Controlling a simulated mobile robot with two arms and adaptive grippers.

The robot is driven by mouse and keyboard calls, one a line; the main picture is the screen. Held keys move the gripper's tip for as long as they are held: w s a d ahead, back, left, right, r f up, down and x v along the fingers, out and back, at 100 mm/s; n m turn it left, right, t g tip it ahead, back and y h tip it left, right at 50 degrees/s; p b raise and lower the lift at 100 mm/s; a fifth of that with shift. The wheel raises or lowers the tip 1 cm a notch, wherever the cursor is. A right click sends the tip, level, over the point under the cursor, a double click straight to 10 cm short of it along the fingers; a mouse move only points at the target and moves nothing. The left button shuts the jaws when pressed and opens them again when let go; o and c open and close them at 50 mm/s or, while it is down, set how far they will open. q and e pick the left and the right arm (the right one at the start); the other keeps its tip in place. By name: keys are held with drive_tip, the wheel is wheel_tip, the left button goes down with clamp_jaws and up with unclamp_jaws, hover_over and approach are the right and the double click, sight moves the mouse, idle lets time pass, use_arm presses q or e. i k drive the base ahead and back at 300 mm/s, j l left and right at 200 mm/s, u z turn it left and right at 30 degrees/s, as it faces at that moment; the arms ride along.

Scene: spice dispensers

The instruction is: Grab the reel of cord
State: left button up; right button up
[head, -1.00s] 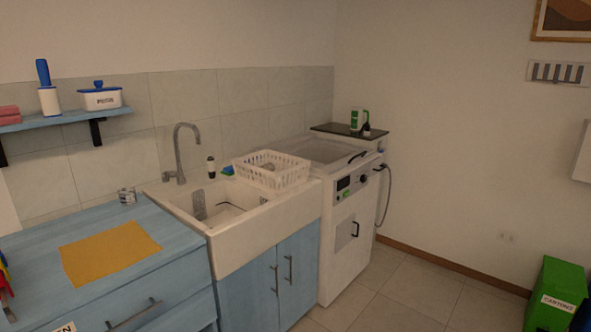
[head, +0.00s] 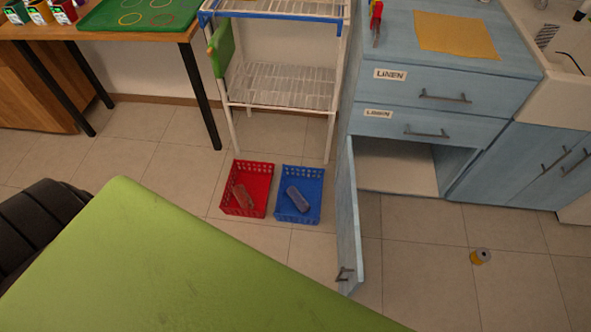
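Neither of my grippers shows in the head view.
A blue cabinet (head: 438,128) has an open lower door (head: 347,215) jutting out left of the reel. A green surface (head: 170,265) fills the lower left. Floor around the reel is clear.

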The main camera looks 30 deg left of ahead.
sight(479, 257)
drive_tip(key=j+u, duration=0.2)
drive_tip(key=l+z, duration=0.1)
drive_tip(key=z, duration=1.2)
drive_tip(key=i+l, duration=0.1)
drive_tip(key=l, duration=0.2)
drive_tip(key=i+l+z, duration=0.1)
drive_tip(key=l, duration=0.25)
drive_tip(key=i+l+z, duration=0.1)
drive_tip(key=i+l, duration=0.15)
drive_tip(key=i, duration=0.2)
drive_tip(key=i+l+z, duration=0.15)
drive_tip(key=i, duration=0.35)
